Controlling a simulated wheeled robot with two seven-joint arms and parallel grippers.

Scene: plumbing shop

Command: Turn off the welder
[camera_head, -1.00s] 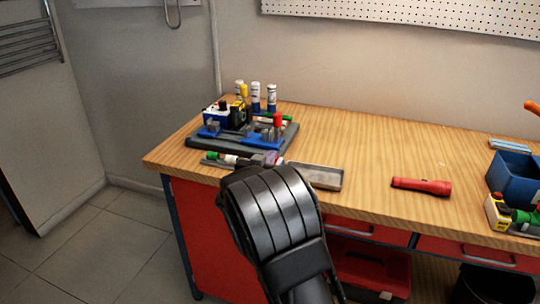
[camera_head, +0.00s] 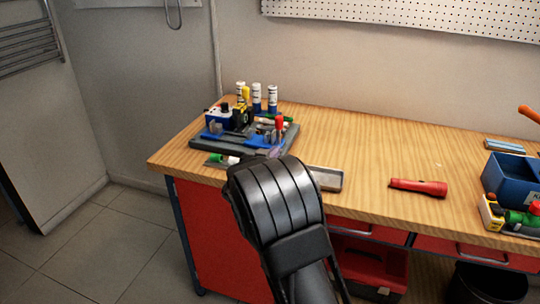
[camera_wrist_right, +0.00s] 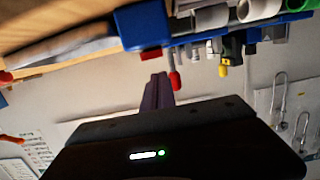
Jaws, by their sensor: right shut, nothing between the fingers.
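A cluster of blue, white, yellow and black devices (camera_head: 219,116) sits on a dark grey base (camera_head: 203,142) at the table's left end. I take the welder to be in this cluster, but its switch is too small to make out. My right gripper (camera_head: 275,153) is mostly hidden behind my black wrist, just in front of the base. In the right wrist view, its thin purple fingers (camera_wrist_right: 158,92) are shut and empty. They point toward a blue part (camera_wrist_right: 143,25) and a red-tipped part (camera_wrist_right: 175,80); I cannot tell whether they touch. My left gripper is out of view.
Several white-and-blue cylinders (camera_head: 257,97) stand behind the base. A grey tray (camera_head: 326,179) lies right of my wrist, and a red flashlight (camera_head: 418,187) farther right. A blue bin (camera_head: 510,178) stands at the right. The wooden table (camera_head: 370,140) is clear in its middle and back.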

